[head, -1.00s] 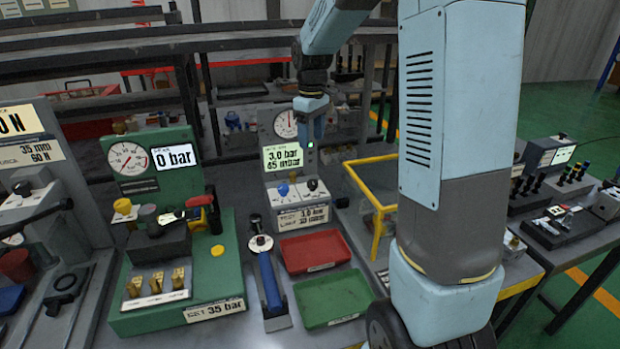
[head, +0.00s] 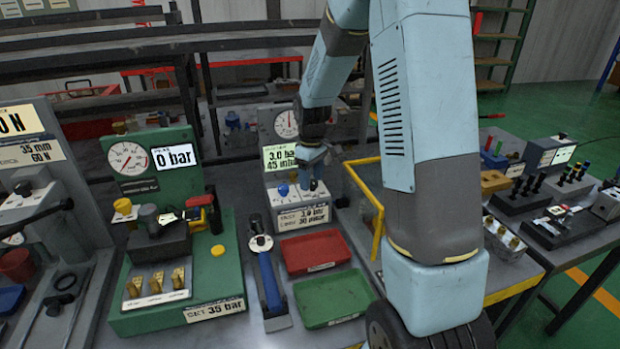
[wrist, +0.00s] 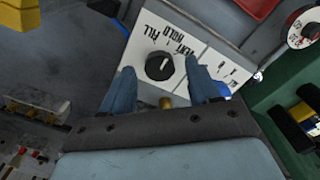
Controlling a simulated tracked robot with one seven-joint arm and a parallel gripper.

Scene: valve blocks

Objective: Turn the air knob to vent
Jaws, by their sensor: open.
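The air knob (wrist: 159,66) is black and round and sits on a white plate lettered VENT, FILL and HOLD in the wrist view. Its white mark points toward the lettering, but I cannot tell at which word. My gripper (wrist: 160,70) is open, with one blue finger on each side of the knob; I cannot tell whether they touch it. In the head view my gripper (head: 312,178) is down at the front of the grey gauge station (head: 273,160) and mostly hides the knob. The station's display (head: 279,158) reads 3.0 bar and 45 mbar.
A blue knob (head: 283,190) is just left of my gripper. A red tray (head: 314,251) and a green tray (head: 333,298) lie in front. A yellow frame (head: 378,222) stands to the right, and a green press station (head: 150,250) to the left.

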